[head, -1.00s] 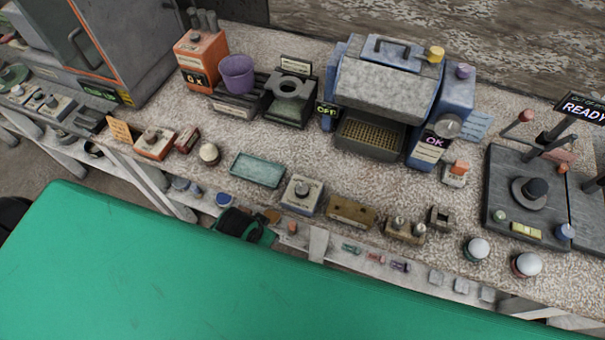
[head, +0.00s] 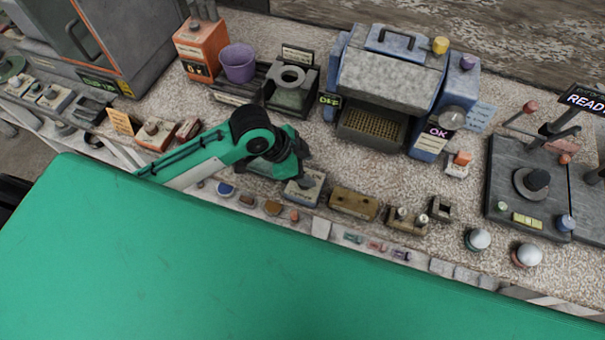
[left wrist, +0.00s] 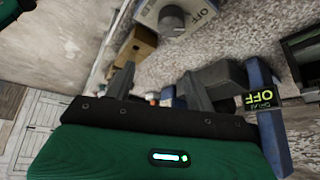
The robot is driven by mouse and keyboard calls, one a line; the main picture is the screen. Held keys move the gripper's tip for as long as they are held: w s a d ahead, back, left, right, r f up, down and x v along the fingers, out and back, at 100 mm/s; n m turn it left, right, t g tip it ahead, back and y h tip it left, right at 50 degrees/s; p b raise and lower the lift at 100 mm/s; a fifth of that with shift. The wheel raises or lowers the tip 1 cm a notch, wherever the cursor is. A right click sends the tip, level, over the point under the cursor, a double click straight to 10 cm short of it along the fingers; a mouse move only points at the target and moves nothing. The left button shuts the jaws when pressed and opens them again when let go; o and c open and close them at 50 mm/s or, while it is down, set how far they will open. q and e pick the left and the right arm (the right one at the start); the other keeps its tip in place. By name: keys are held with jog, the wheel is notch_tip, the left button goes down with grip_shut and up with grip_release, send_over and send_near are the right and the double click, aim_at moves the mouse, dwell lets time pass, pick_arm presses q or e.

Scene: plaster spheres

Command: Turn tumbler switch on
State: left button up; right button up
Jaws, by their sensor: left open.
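A small pale box with a grey knob (head: 308,194) sits near the front edge of the bench and is the switch nearest my left gripper. In the left wrist view its grey knob (left wrist: 172,20) shows beside the word OFF. My left gripper (head: 303,180) is over the back left part of this box and hides some of it and its knob. In the left wrist view the two fingers (left wrist: 158,72) are apart with nothing between them. Whether a finger touches the box I cannot tell. My right gripper is in neither current view.
A brown box (head: 354,203) stands just right of the switch. A blue-grey machine (head: 390,85) with a small OFF sign (head: 330,100) stands behind. A purple cup (head: 238,63) is at the back left. Small items lie on a lower shelf in front.

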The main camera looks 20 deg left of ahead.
pick_arm(q)
jog(key=a+r+m+g+y, duration=0.1)
jog(key=a+r+m+g, duration=0.25)
jog(key=a+r, duration=0.25)
jog(key=shift+t, duration=0.45)
jog(key=p+x, duration=0.1)
jog(key=x, duration=0.3)
jog(key=p+x, duration=0.1)
jog(key=x, duration=0.4)
jog(key=p+x, duration=0.1)
jog(key=x, duration=0.4)
jog(key=shift+w+a+f, duration=0.1)
jog(key=shift+w+a, duration=0.2)
pick_arm(e)
notch_tip(320, 180, up, 4)
jog(key=shift+a+f, duration=0.1)
jog(key=shift+f, duration=0.15)
pick_arm(q)
jog(key=c, duration=1)
pick_arm(e)
jog(key=shift+a, duration=0.3)
